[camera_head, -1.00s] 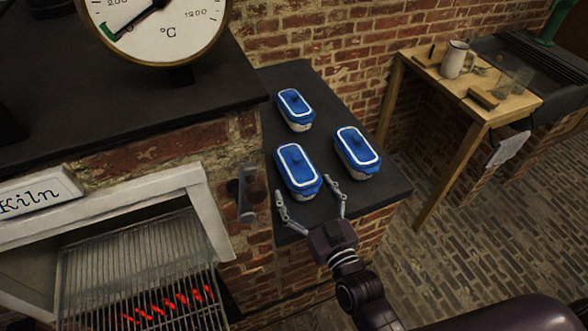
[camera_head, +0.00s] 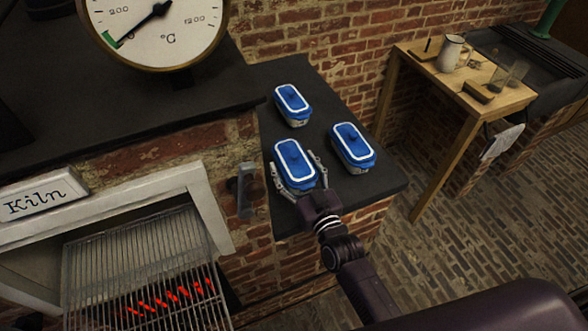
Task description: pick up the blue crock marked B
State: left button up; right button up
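Three blue-lidded crocks with white rims and pale lower sides stand on the dark counter. One is at the back (camera_head: 293,103), one at the right (camera_head: 352,147) and one at the front left (camera_head: 295,163). No letter is readable on any of them, so I cannot tell which is B. My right gripper (camera_head: 295,174) is open, with one finger on each side of the front-left crock's near end. Whether the fingers touch it I cannot tell. My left gripper is not in view.
The dark counter (camera_head: 384,186) ends at a brick edge in front. A kiln with a metal rack (camera_head: 140,262) and glowing red bars is at the lower left. A round dial (camera_head: 152,28) stands above it. A wooden table (camera_head: 425,68) with a mug is at the right.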

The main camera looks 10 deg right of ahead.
jog(key=c, duration=1)
jog(key=shift+w+r, duration=0.1)
jog(key=shift+r, duration=0.1)
jog(key=shift+c, duration=0.6)
